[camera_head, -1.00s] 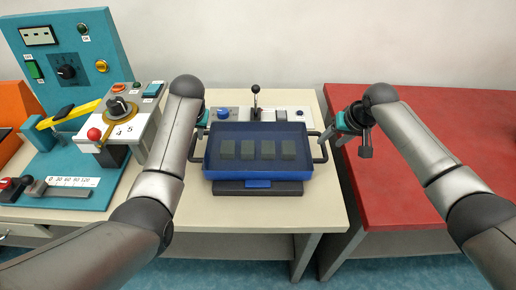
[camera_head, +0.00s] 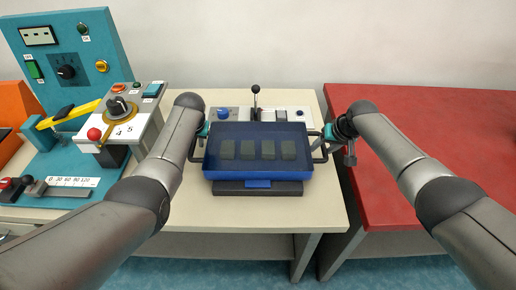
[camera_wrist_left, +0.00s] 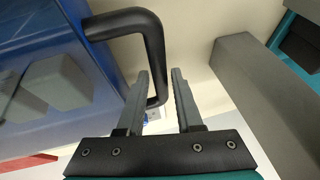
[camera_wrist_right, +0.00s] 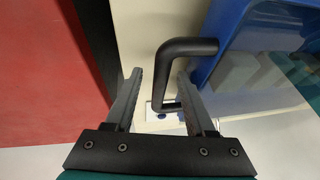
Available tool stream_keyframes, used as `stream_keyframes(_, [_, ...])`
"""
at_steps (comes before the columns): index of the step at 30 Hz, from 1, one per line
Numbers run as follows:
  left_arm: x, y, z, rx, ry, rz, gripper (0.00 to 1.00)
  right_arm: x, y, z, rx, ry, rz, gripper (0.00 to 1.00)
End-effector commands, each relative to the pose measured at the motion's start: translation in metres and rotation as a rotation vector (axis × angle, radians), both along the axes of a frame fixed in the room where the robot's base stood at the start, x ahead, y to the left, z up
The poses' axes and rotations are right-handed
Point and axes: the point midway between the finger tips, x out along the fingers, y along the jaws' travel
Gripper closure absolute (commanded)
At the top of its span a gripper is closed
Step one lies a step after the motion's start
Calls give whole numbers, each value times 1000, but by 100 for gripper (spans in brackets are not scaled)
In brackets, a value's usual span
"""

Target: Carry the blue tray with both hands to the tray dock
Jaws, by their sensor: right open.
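The blue tray (camera_head: 258,172) holds several dark grey blocks (camera_head: 268,150) and sits level on a dark base (camera_head: 230,189) on the cream table. It has a black handle on each side. My left gripper (camera_head: 201,138) is at the left handle (camera_wrist_left: 128,22); in the left wrist view its fingers (camera_wrist_left: 162,85) are apart, with the handle bar between them. My right gripper (camera_head: 328,138) is at the right handle (camera_wrist_right: 188,47); its open fingers (camera_wrist_right: 160,85) stand either side of the handle bar, which is nearer the right finger. I cannot identify the tray dock.
A panel with a black-knobbed lever (camera_head: 255,92) stands behind the tray. At left are a teal control panel (camera_head: 90,50) and a grey box with a red-knobbed lever (camera_head: 94,134). A bare red table (camera_head: 430,130) stands to the right, across a narrow gap.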

Motion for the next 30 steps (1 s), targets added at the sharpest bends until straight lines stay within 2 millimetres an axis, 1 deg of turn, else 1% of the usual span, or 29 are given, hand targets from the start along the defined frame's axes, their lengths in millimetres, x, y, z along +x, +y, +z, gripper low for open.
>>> stream_keyframes(5, [0, 0, 0, 0, 0, 0, 66, 0, 0, 0, 0, 0, 0, 46])
stream_keyframes(14, [0, 0, 0, 0, 0, 0, 100, 0, 0, 0, 0, 0, 0, 80])
stream_keyframes(19, [0, 0, 0, 0, 0, 0, 100, 0, 0, 0, 0, 0, -1, 99])
stream_keyframes(30, [0, 0, 0, 0, 0, 0, 100, 0, 0, 0, 0, 1, -1, 100])
